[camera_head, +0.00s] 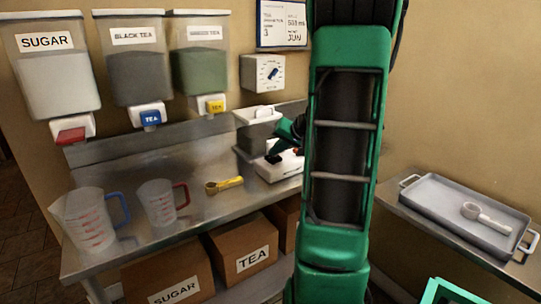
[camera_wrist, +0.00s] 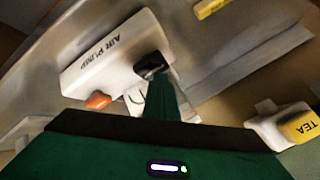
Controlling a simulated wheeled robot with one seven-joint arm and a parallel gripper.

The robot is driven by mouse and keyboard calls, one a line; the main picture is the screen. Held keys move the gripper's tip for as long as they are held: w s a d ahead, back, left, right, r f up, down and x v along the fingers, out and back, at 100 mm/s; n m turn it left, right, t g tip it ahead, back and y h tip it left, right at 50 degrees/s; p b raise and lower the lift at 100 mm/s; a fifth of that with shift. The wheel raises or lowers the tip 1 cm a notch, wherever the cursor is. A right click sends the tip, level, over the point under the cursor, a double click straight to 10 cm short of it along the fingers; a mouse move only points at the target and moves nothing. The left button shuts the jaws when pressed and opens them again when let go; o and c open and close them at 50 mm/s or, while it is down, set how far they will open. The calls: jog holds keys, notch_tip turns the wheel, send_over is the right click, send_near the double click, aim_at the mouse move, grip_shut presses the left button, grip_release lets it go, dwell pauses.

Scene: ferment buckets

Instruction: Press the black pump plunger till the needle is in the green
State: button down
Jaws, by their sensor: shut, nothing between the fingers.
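The white air pump (camera_head: 285,168) stands on the metal counter, partly hidden behind my green arm. Its black plunger (camera_head: 274,158) shows at the left of its top. In the wrist view the pump (camera_wrist: 112,52) carries the words AIR PUMP, and the plunger (camera_wrist: 150,63) is at the tip of my gripper (camera_wrist: 160,82). My gripper is shut and empty, and its fingertips overlap the plunger; I cannot tell whether they touch. A red-orange part (camera_wrist: 98,101) sits on the pump.
A white lidded container (camera_head: 258,116) stands behind the pump. A yellow scoop (camera_head: 224,185) and two measuring jugs (camera_head: 160,203) are to the left. Sugar and tea dispensers (camera_head: 198,70) hang on the wall. A grey tray (camera_head: 450,205) with a scoop is at the right.

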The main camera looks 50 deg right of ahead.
aim_at(276, 158)
jog(key=shift+f, duration=0.65)
dwell(0.4)
jog(key=shift+r, duration=2.05)
jog(key=shift+r, duration=0.1)
notch_tip(276, 158, up, 5)
jog(key=shift+f, duration=0.1)
dwell(0.8)
